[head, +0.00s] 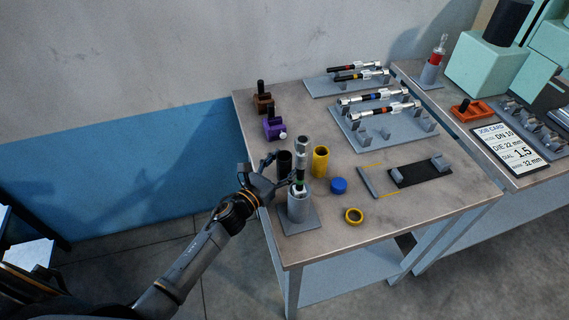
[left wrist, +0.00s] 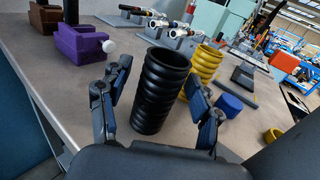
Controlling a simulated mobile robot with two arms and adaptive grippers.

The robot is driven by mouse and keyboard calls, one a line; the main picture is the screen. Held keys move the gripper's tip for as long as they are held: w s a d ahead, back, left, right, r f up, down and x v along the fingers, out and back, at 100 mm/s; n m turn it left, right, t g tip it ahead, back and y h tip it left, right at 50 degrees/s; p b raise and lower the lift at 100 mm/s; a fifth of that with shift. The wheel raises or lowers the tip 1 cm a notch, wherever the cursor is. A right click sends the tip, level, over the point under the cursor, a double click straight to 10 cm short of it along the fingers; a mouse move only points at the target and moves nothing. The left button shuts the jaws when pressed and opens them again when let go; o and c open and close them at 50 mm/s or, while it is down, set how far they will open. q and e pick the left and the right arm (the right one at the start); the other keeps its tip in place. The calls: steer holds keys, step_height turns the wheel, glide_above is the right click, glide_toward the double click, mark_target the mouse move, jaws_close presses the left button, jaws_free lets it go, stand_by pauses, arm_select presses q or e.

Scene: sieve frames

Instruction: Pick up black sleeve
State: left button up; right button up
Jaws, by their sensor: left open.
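The black sleeve (head: 284,163) stands upright on the table near its left edge. In the left wrist view the black sleeve (left wrist: 161,92) is a ribbed, hollow cylinder with an open top. My left gripper (head: 276,173) is open beside it, coming in low from the left. In the wrist view one finger is on each side of the sleeve. A gap shows at the left finger; I cannot tell whether the right finger touches. The gripper body hides the table just in front of the sleeve.
A yellow sleeve (head: 320,161) stands right of the black one. A grey holder (head: 299,207) with an upright tool stands close in front. A blue cap (head: 338,186), a yellow ring (head: 354,216) and a purple block (head: 274,128) are nearby.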

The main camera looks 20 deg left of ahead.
arm_select(q)
steer(key=shift+s, duration=0.1)
steer(key=c, duration=1.2)
arm_select(e)
steer(key=shift+d, duration=0.1)
arm_select(q)
steer(key=shift+o, duration=0.2)
